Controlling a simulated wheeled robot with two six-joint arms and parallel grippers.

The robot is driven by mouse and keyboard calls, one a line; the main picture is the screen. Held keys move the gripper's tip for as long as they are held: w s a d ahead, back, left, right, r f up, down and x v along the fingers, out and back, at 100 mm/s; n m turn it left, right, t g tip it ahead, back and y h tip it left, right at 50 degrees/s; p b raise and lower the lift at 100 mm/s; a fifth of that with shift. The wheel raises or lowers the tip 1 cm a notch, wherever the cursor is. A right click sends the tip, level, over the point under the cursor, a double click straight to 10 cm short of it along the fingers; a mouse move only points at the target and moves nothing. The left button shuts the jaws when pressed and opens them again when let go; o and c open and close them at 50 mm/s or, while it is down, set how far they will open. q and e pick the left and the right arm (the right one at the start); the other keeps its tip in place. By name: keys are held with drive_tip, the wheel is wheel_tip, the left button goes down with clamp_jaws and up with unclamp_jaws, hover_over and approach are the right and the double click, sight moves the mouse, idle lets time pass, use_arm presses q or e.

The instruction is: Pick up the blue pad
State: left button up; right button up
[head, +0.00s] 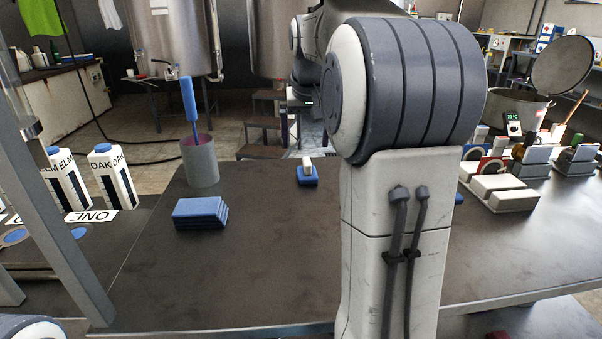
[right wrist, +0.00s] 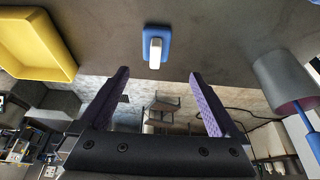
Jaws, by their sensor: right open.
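A blue pad with a pale upright handle (head: 307,175) lies on the dark table in the head view. It also shows in the right wrist view, a blue block with a white grip (right wrist: 157,43), top centre. My right gripper (right wrist: 158,76) is open and empty, its two purple-lined fingers spread on either side of the pad's line but apart from it. In the head view my right arm's big joint hides much of the gripper. My left gripper is not in view.
A stack of blue cloths (head: 201,213) and a grey cup with a blue brush (head: 200,162) stand left of the pad. White cartons (head: 113,178) are further left. White blocks (head: 500,190) and holders sit at right. A yellow tray (right wrist: 36,45) shows in the wrist view. The table's front left is clear.

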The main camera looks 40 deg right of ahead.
sight(308, 162)
drive_tip(key=b+x, duration=0.1)
drive_tip(key=x, duration=0.3)
drive_tip(key=shift+d+f, duration=0.1)
drive_tip(key=shift+f, duration=0.2)
drive_tip(key=b+x, duration=0.2)
drive_tip(key=x, duration=0.3)
drive_tip(key=shift+s+d+b, duration=0.2)
drive_tip(key=shift+s+b, duration=0.2)
drive_tip(key=c, duration=1.4)
drive_tip(key=shift+r+p, duration=1.45)
drive_tip(key=shift+r, duration=1)
drive_tip(key=shift+c, duration=0.2)
drive_tip(key=s+d+r+p, duration=0.3)
drive_tip(key=d+r, duration=0.3)
drive_tip(key=d, duration=0.5)
drive_tip(key=shift+s+p, duration=0.35)
drive_tip(key=shift+p, duration=0.4)
drive_tip(key=shift+r, duration=0.1)
drive_tip(key=o, duration=0.7)
drive_tip(key=c, duration=0.5)
